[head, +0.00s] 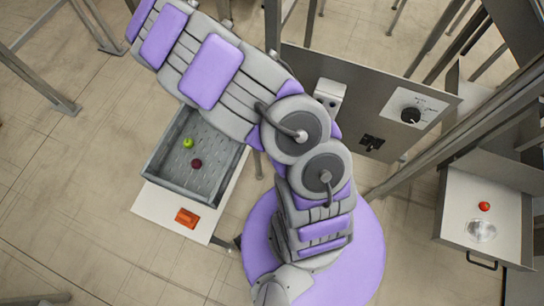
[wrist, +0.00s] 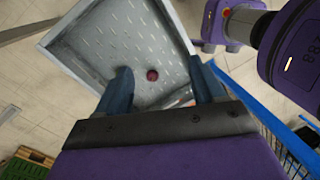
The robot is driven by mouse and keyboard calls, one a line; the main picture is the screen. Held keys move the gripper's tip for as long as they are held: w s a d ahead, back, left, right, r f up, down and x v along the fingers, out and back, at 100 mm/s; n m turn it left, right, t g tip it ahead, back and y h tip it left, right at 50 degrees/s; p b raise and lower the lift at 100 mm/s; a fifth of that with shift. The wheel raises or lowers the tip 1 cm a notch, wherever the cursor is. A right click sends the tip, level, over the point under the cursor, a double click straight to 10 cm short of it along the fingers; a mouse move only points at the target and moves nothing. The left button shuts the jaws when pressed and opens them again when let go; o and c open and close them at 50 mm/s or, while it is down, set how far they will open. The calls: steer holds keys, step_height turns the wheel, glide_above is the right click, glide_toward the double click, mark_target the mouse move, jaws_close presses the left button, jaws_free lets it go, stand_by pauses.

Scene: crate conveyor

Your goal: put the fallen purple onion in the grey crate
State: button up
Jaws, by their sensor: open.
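A small dark purple onion (head: 197,163) lies on the floor of the grey crate (head: 170,194) in the head view. In the wrist view, the onion (wrist: 152,75) shows on the perforated floor of the crate (wrist: 172,28), between and beyond my fingers. My gripper (wrist: 160,66) is open and its two blue fingers stand apart with nothing between them. It does not touch the onion. In the head view my arm runs out of the top left edge, so my gripper is hidden there.
A green round item (head: 188,143) lies in the crate near the onion. The crate stands on a white table (head: 150,203) with an orange block (head: 187,217). At right, an open drawer (head: 455,210) holds a red item (head: 484,206) and a clear bowl (head: 481,230).

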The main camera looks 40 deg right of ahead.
steer(key=s+d+r+m, duration=0.2)
steer(key=s+r+m, duration=0.4)
steer(key=r, duration=0.2)
steer(key=s+d+r+m, duration=0.2)
steer(key=s+r+m, duration=0.3)
steer(key=s+r, duration=0.25)
steer(key=s+a+r+m, duration=0.1)
steer(key=s+m, duration=0.2)
steer(key=s, duration=0.4)
steer(key=s+a+r+m, duration=0.2)
steer(key=s+m, duration=0.1)
steer(key=s, duration=0.4)
steer(key=s+a+r+m+y, duration=0.1)
steer(key=s+a+m, duration=0.1)
steer(key=s, duration=0.5)
steer(key=shift+s+r+m, duration=0.25)
steer(key=shift+r+m, duration=0.05)
steer(key=shift+m, duration=0.4)
